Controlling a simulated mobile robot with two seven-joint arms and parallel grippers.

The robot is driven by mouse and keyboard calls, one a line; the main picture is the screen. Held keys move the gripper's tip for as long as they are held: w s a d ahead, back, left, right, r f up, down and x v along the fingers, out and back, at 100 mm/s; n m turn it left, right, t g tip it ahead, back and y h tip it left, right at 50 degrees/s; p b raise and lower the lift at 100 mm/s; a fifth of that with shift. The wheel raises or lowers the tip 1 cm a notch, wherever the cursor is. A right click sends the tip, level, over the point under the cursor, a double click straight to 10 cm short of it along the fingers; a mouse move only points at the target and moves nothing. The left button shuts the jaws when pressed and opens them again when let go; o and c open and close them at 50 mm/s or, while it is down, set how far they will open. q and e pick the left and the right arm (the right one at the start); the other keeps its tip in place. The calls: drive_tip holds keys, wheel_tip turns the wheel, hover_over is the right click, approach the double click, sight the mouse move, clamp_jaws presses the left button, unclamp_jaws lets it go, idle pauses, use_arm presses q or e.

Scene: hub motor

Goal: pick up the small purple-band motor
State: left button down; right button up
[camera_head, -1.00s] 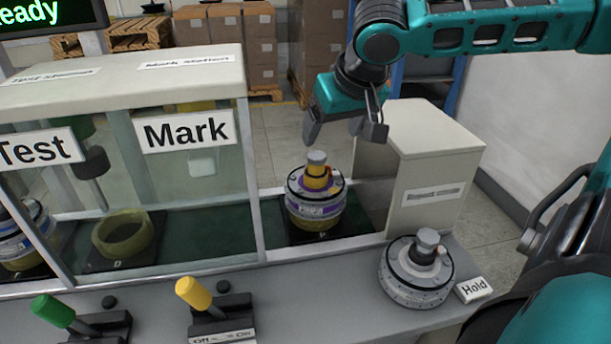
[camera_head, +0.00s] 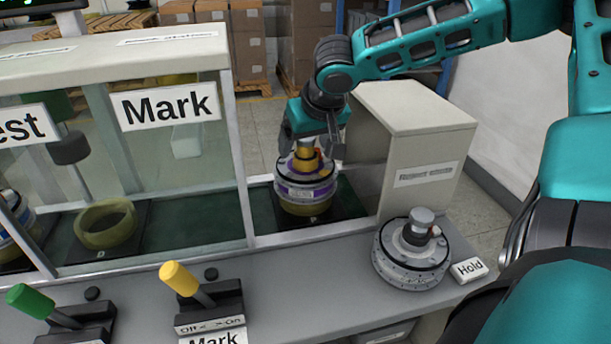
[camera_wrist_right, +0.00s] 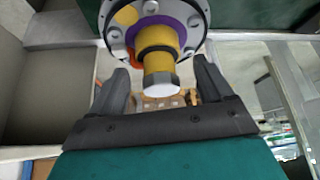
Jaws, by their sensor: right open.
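The small purple-band motor (camera_head: 306,190) stands upright in a yellowish ring on a black pad, at the right end of the dark green strip. Its yellow shaft with a grey tip points up. My right gripper (camera_head: 311,150) is open just above it, with its fingers on either side of the shaft top. In the right wrist view, the motor (camera_wrist_right: 157,35) shows its purple ring and yellow shaft between the open fingers of my right gripper (camera_wrist_right: 160,85), which appear apart from the shaft. My left gripper is not in view.
A grey motor (camera_head: 411,252) sits on the bench by the Hold label (camera_head: 468,269). A beige box (camera_head: 412,150) stands close right of my right gripper. The Mark enclosure (camera_head: 165,105) is to the left, with levers (camera_head: 190,290) in front.

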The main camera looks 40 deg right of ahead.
drive_tip(key=shift+x, duration=1.2)
drive_tip(key=shift+c, duration=0.3)
drive_tip(key=shift+s, duration=0.15)
clamp_jaws()
drive_tip(key=shift+f, duration=0.1)
